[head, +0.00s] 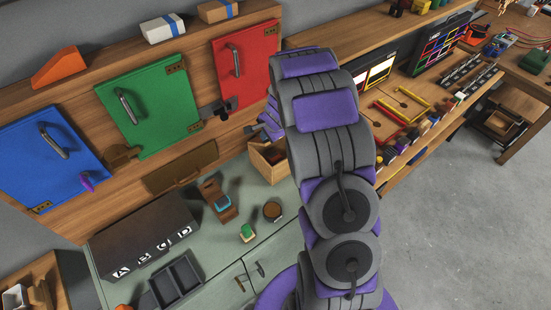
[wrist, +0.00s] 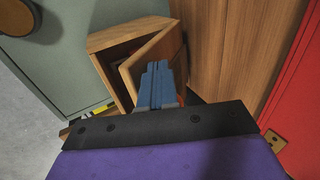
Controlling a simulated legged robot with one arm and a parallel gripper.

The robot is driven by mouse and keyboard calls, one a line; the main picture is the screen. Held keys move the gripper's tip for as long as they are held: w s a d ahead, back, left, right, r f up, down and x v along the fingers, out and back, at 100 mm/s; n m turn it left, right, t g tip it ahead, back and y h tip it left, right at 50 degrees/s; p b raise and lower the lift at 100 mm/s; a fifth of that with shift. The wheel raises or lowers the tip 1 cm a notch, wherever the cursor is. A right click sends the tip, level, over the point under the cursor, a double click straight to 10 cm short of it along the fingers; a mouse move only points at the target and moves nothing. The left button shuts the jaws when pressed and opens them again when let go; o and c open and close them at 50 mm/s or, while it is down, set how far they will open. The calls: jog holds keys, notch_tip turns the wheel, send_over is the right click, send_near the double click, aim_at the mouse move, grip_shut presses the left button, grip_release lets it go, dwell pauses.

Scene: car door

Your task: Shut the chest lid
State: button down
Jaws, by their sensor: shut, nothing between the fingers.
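The wooden chest (head: 263,168) stands on the grey-green counter, partly hidden behind my arm in the head view. In the wrist view the chest (wrist: 105,66) shows its dark interior, with something reddish inside. Its lid (wrist: 130,71) is open and stands at an angle to the box. My gripper (wrist: 158,68) has its blue fingers shut and empty, with the tips overlapping the lid in the wrist view. I cannot tell if they touch it. In the head view the fingertips are hidden.
Blue, green and red doors (head: 245,58) line the wooden backboard above the counter (head: 205,243). A round dark-topped item (head: 272,211) and a small green-topped item (head: 247,233) stand near the chest. A dark lettered box (head: 145,240) sits at left. Open floor lies at right.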

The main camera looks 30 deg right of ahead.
aim_at(269, 143)
jog(key=shift+s+d+f+b, duration=0.2)
jog(key=shift+s+f+b, duration=0.85)
jog(key=shift+f+b, duration=0.4)
jog(key=shift+r, duration=0.15)
jog(key=shift+s+d+f+b, duration=0.1)
jog(key=shift+s+f+b, duration=0.25)
jog(key=shift+f+b, duration=0.45)
jog(key=shift+s+d+f+b, duration=0.1)
jog(key=shift+s+f+b, duration=0.25)
jog(key=shift+f+b, duration=0.4)
jog(key=shift+a+f, duration=0.1)
notch_tip(269, 143, up, 6)
jog(key=p, duration=0.6)
